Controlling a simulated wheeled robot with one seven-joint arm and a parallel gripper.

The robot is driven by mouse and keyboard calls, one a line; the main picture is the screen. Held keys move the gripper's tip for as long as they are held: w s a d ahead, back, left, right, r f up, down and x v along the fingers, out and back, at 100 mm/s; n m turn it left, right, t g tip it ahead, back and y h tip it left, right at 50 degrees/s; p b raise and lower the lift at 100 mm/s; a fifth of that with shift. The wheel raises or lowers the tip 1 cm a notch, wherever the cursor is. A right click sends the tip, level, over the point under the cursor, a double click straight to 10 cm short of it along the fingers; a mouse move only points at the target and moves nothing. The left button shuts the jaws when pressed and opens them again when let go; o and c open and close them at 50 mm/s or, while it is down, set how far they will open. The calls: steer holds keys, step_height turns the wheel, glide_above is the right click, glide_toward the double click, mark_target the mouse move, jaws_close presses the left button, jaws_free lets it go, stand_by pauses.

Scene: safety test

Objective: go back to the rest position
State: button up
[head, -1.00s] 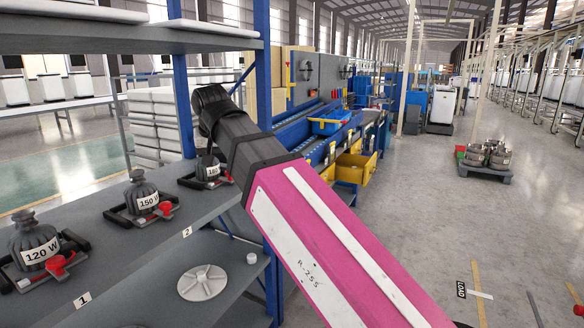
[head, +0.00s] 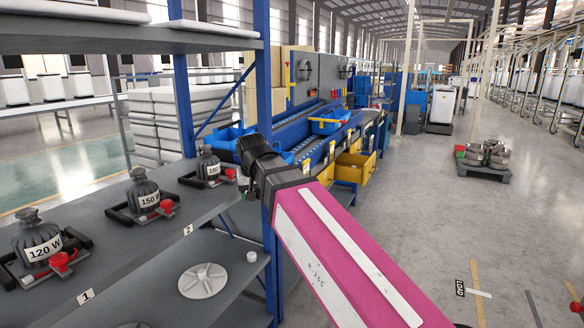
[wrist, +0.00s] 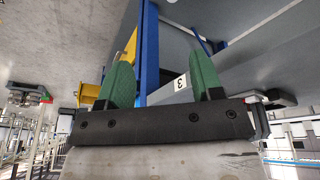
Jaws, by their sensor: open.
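My arm, pink and white with a black wrist section, reaches from the lower right toward the shelf's right end in the head view. The gripper itself is hidden there behind the wrist. In the wrist view my gripper (wrist: 162,88) shows two green fingers set wide apart, with nothing between them. Beyond the fingers are a blue post (wrist: 149,45) and a grey shelf edge with a label "3" (wrist: 181,86).
A blue shelf post (head: 265,110) stands close to my arm. Open floor (head: 420,200) lies right.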

steer(key=s+d+f+m+g, duration=0.1)
steer(key=s+d+f, duration=0.1)
steer(key=d+f, duration=1.3)
steer(key=s+d+f+m+g, duration=0.1)
steer(key=d+f+g, duration=0.1)
steer(key=d+f, duration=1.3)
step_height(320, 180, down, 5)
steer(key=shift+s+d+r+m, duration=0.15)
steer(key=shift+s+d+m, duration=0.15)
steer(key=shift+s, duration=0.05)
steer(key=shift+c, duration=0.2)
